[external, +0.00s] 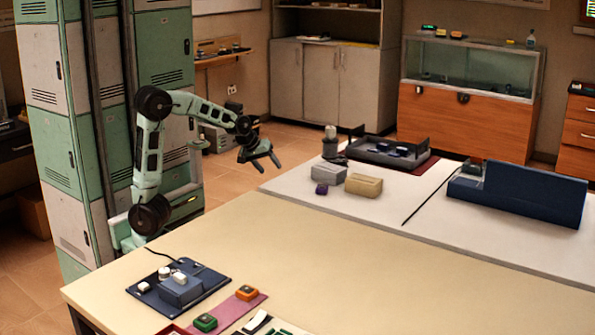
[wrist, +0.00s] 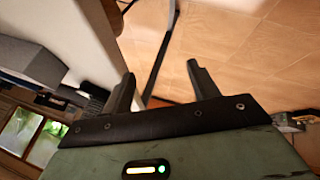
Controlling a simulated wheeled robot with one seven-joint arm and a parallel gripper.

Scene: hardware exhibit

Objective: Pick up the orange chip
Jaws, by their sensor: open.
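An orange chip (external: 246,292) lies on a pink-red mat (external: 240,307) near the front edge of the cream table in the external view. My gripper (external: 263,164) is open and empty. It hangs past the table's far left edge, over the floor, far from the chip. In the wrist view my gripper (wrist: 170,88) shows two spread fingers with the tiled floor and a table edge beyond them. The chip does not show in the wrist view.
A green chip (external: 205,322) lies close to the orange one. A dark blue board (external: 203,277) with small blocks sits to their left. Grey and tan boxes (external: 363,185) and a dark tray (external: 425,158) stand on the white tables behind. The cream table's middle is clear.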

